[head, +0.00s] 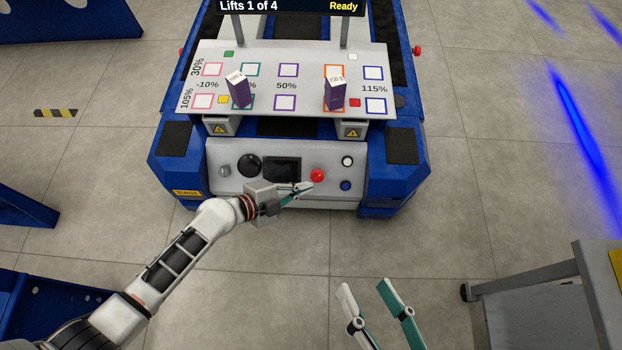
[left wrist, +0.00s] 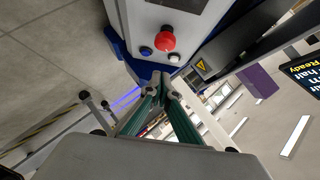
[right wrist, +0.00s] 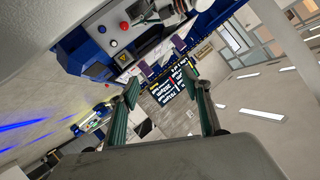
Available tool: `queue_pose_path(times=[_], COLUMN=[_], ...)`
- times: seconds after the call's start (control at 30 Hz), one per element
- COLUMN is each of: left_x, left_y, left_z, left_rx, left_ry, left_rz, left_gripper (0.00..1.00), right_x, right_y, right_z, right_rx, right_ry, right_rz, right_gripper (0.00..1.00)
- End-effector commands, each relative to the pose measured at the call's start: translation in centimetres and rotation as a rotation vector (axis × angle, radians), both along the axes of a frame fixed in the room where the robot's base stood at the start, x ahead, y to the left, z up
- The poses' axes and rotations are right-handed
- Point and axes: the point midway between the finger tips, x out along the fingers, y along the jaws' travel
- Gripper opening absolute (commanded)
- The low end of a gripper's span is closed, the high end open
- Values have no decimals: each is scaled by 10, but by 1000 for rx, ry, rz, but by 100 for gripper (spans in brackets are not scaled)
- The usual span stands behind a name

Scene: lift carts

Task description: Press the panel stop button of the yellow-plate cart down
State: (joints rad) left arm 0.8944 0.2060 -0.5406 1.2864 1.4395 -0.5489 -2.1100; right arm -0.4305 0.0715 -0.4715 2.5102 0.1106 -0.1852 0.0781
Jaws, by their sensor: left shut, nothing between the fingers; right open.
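The blue cart (head: 405,165) has a small yellow plate (head: 187,193) on its front left corner. Its grey front panel (head: 225,150) carries a round red stop button (head: 317,175). The button also shows in the left wrist view (left wrist: 165,40) and in the right wrist view (right wrist: 124,26). My left gripper (head: 308,187) is shut and empty, with its fingertips close to the button, just below and left of it in the head view. In the left wrist view the button shows beyond the fingertips, apart from them. My right gripper (head: 363,285) is open and empty in front of the cart.
The panel also has a black dial (head: 249,166), a dark screen (head: 282,170), a white button (head: 347,161) and a blue button (head: 345,185). Two purple boxes (head: 239,92) (head: 335,94) stand on the marked board above. A grey table (head: 540,310) stands at right.

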Motion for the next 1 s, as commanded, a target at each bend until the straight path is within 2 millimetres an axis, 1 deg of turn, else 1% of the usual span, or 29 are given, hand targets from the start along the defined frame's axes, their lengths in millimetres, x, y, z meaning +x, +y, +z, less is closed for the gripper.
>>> queue_pose_path(times=[0.03, 0.13, 0.2, 0.33, 0.43, 0.6, 0.87, 1.0], left_x=[4, 13, 21, 32, 38, 43, 43, 44], left_y=[-9, -22, -19, -20, -19, -19, -19, -20], left_z=[-9, -18, -29, -38, -40, -41, -40, -47], left_rx=[-3, -3, 0, 0, 1, 1, 1, -2], left_ry=[7, 6, 10, 8, 5, 1, -1, 2], left_rz=[1, 0, 2, 0, 0, 0, 0, 1], left_gripper=[0, 0, 0, 0, 0, 0, 0, 0], right_x=[-2, -3, -6, -5, -3, -2, -2, -3], right_y=[1, 4, 8, 15, 17, 19, 19, 19], right_z=[-4, -4, -6, -3, -1, 2, 3, 2], right_rx=[16, 52, 99, 175, 211, 240, 239, 235], right_ry=[11, 20, 38, 51, 56, 55, 54, 54], right_rz=[-8, -22, -41, -76, -99, -111, -109, -106], right_gripper=[48, 48, 48, 48, 48, 48, 48, 48])
